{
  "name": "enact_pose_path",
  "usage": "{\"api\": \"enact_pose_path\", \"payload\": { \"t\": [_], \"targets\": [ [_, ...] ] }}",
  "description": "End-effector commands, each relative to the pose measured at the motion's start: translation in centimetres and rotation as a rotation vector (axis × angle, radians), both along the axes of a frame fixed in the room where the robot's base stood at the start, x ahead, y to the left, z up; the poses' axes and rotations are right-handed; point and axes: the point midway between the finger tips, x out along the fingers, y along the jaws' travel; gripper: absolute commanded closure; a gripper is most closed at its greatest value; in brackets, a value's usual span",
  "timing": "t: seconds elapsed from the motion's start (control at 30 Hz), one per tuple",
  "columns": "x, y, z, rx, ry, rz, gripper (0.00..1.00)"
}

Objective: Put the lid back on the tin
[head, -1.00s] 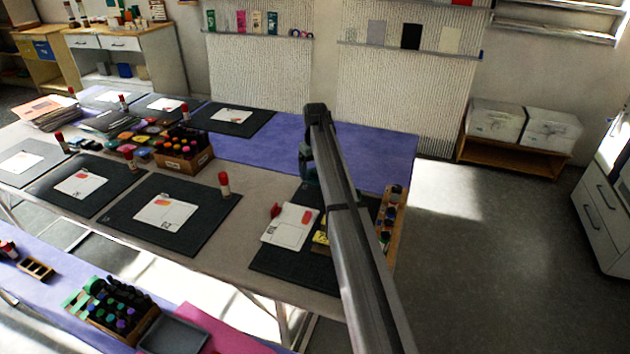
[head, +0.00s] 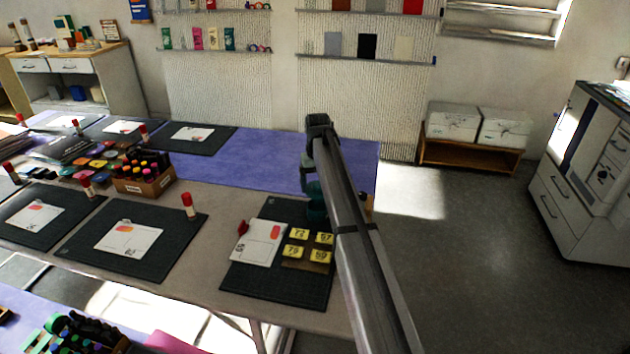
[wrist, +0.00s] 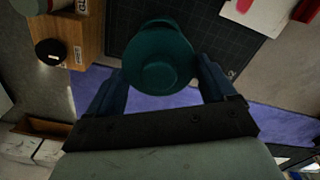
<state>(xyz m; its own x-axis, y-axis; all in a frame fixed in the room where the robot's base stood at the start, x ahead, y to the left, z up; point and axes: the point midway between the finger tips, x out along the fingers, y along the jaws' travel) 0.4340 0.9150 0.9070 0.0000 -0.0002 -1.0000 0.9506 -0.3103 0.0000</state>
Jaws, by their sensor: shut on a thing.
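My gripper (wrist: 163,72) is shut on a teal round thing (wrist: 158,58), with one finger on each side of it. It has a wide upper body and a smaller round face toward the camera. I cannot tell whether it is the tin, the lid, or both together. In the head view my gripper (head: 309,180) is at the end of my arm, by the far right edge of the dark mat (head: 262,285). The teal thing (head: 316,207) shows there in part, over or beside the mat's far corner; my arm hides the rest. No separate lid or tin is clear.
A white card (head: 258,243), a small red thing (head: 242,227) and yellow number tiles (head: 299,234) lie on the mat. A wooden rack (wrist: 88,35) with a black-topped jar (wrist: 50,52) stands close beside the gripper. Purple cloth (head: 255,160) behind is clear.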

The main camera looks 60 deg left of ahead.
Motion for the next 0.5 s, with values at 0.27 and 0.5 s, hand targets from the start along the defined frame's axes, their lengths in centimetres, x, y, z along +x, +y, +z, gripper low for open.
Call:
{"api": "enact_pose_path", "payload": {
  "t": [0.27, 0.5],
  "targets": [
    [0.0, 0.0, -2.1, 0.000, 0.000, 0.001, 0.45],
    [0.0, 0.0, -4.0, 0.000, 0.000, 0.001, 0.45]
  ]
}}
